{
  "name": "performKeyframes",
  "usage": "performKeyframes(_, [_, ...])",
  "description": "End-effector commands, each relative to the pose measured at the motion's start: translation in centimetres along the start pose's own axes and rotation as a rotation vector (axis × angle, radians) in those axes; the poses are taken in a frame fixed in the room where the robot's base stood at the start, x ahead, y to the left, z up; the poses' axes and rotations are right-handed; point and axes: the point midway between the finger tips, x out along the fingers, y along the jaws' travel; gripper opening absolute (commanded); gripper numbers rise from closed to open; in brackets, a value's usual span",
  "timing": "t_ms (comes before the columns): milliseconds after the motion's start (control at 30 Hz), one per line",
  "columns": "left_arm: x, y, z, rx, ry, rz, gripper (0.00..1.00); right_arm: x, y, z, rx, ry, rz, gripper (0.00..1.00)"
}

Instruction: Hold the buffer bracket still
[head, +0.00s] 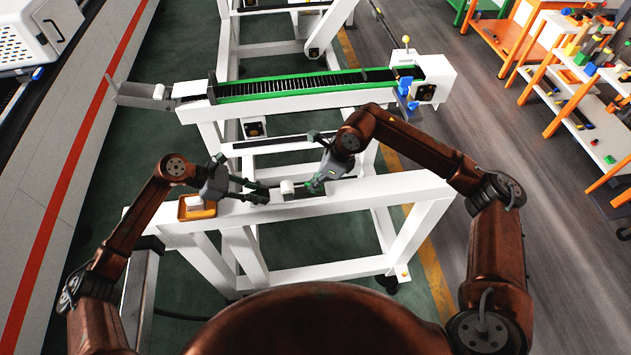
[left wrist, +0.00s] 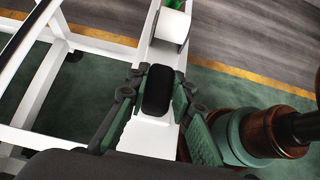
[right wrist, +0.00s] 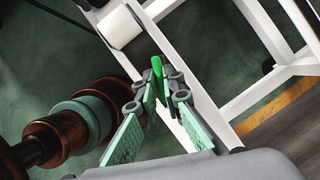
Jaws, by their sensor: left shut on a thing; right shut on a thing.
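The buffer bracket appears to be the dark plate with a white block (head: 287,187) and a green upright tab, on the white beam. The white block shows in the left wrist view (left wrist: 172,27) and right wrist view (right wrist: 119,27). My right gripper (head: 314,186) is shut on the green tab (right wrist: 157,70) at the right end. My left gripper (head: 257,191) is shut on a black rounded piece (left wrist: 157,90), left of the white block and apart from it. Fingers hide part of both held things.
An orange tray (head: 184,210) with a white item sits at the beam's left end. The white beam (head: 372,190) is bare to the right. A green-edged conveyor (head: 285,86) lies behind. Orange-framed shelves (head: 548,85) stand far right.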

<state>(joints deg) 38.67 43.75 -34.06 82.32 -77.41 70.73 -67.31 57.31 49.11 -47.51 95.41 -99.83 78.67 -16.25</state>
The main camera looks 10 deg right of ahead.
Motion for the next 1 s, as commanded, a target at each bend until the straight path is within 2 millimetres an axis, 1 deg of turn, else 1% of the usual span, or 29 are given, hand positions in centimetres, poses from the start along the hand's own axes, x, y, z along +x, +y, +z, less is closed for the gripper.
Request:
performKeyframes(700, [0.0,-0.04,0.01,0.0,0.0,-0.001,0.0,0.01,0.39,0.28,0.625,-0.002,-0.261,0.0])
performKeyframes(1000, [0.01,-0.05,0.01,0.0,0.0,-0.001,0.0,0.08,0.52,0.37,0.863,-0.001,-0.357,0.0])
